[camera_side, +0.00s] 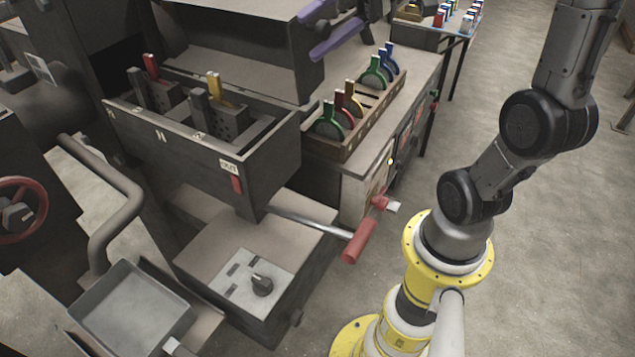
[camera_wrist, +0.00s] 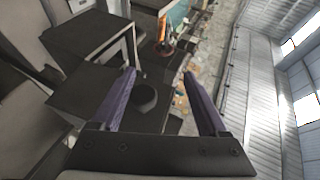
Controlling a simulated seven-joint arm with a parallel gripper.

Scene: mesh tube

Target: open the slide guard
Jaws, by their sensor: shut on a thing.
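The slide guard appears to be the dark boxy cover (camera_side: 305,68) at the top of the side view, behind the open-topped dark box. My gripper (camera_side: 310,36) has two long purple fingers at the right edge of this cover. In the wrist view the fingers of my gripper (camera_wrist: 160,74) stand apart on either side of a dark round knob (camera_wrist: 145,98), and I am shut on it. The knob's contact with the right finger is not clear there.
The open box (camera_side: 190,140) holds red- and yellow-tagged fixtures. A red-handled lever (camera_side: 360,241) sticks out at its lower right. A wooden rack (camera_side: 345,150) of coloured round-handled pieces stands to the right. A grey tray (camera_side: 132,305) is at lower left.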

